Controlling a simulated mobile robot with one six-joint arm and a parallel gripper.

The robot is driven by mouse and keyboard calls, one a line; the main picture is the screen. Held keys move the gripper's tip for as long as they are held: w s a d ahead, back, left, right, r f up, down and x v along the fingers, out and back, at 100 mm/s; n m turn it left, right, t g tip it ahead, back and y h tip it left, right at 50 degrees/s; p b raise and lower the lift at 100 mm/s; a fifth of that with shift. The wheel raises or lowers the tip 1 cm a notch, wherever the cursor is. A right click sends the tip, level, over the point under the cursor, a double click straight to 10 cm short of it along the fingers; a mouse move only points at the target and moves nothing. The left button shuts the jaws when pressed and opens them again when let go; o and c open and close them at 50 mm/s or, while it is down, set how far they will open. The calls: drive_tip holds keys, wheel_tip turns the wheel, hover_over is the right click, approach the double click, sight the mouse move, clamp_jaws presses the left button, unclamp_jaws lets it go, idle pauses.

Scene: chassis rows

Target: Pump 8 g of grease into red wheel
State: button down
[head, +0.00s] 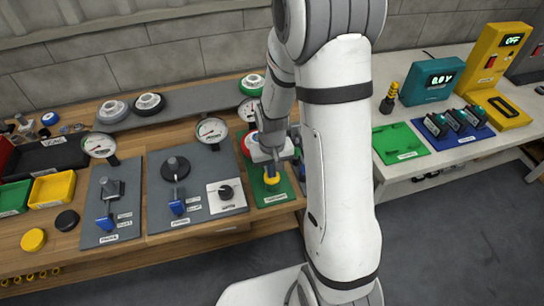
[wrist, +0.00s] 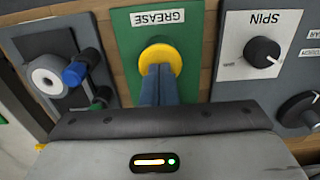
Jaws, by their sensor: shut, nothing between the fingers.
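A green panel labelled GREASE (wrist: 187,45) carries a round yellow button (wrist: 174,55); in the head view the panel (head: 283,193) and button (head: 272,180) show just below my gripper. My gripper (wrist: 160,68) is shut and empty, its fingertips over the yellow button. I cannot tell whether they press it or only hover. A red-ringed wheel (head: 248,145) shows at the back of the green panel in the head view, partly hidden by my gripper. A round dial gauge (head: 248,107) stands behind it, partly covered by my arm; its reading is not legible.
A SPIN knob (wrist: 262,51) on a white plate is beside the green panel. Grey panels (head: 180,190) with blue levers and gauges stand to the left. Other wheels (head: 149,102) sit on the grey rear strip. A white table (head: 450,145) with a teal display is at right.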

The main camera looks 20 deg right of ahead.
wheel_tip(320, 180, up, 14)
drive_tip(key=p, duration=0.1)
idle(0.4)
drive_tip(key=shift+w+b, duration=0.2)
drive_tip(key=shift+b, duration=1.1)
drive_tip(key=shift+s+d+r+b, duration=0.1)
drive_tip(key=shift+s+r+b, duration=0.05)
drive_tip(key=shift+r+b, duration=0.6)
drive_tip(key=shift+s+r+b, duration=0.1)
drive_tip(key=shift+r+b, duration=0.4)
drive_tip(key=shift+b, duration=0.45)
wheel_tip(320, 180, down, 14)
drive_tip(key=shift+f, duration=0.1)
